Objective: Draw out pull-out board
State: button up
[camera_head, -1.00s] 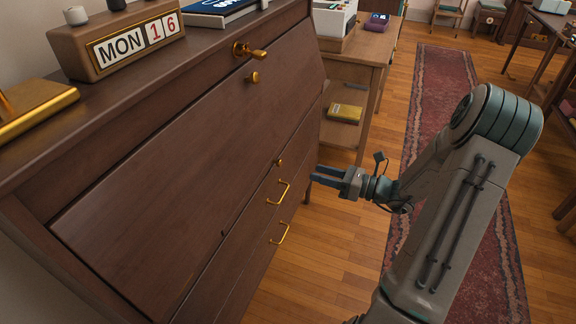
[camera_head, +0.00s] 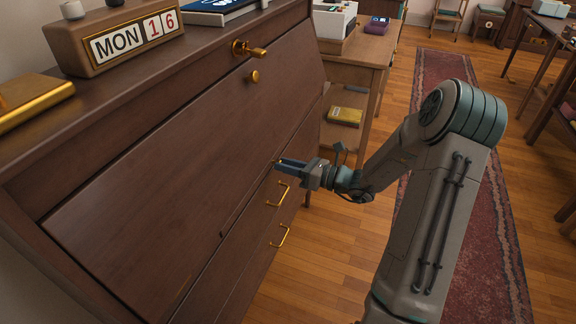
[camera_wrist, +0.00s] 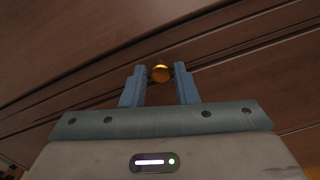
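The pull-out board shows only as a narrow front edge in the dark wooden desk cabinet, below the slanted front panel (camera_head: 170,165). It has a small round brass knob (camera_wrist: 160,72). My gripper (camera_head: 281,163) is at this edge and hides most of the knob in the head view. In the wrist view my gripper (camera_wrist: 160,80) is open, with one blue finger on each side of the knob. Small gaps show between the knob and the fingers.
Brass drawer handles (camera_head: 284,193) stick out below my gripper. A higher brass knob (camera_head: 254,77) and a brass key or latch (camera_head: 249,49) sit on the cabinet. A side table (camera_head: 350,75) stands behind it. Open floor (camera_head: 330,235) lies to the right.

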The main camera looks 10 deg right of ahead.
grip_shut()
jog(key=p+v, duration=0.5)
jog(key=v, duration=0.8)
jog(key=shift+d, duration=0.2)
jog(key=shift+s, duration=0.1)
jog(key=shift+o, duration=1.5)
grip_release()
jog(key=shift+o, duration=1)
jog(key=shift+s+d, duration=0.1)
jog(key=shift+d, duration=0.15)
jog(key=p+v, duration=0.1)
jog(key=v, duration=1.2)
jog(key=shift+s, duration=0.2)
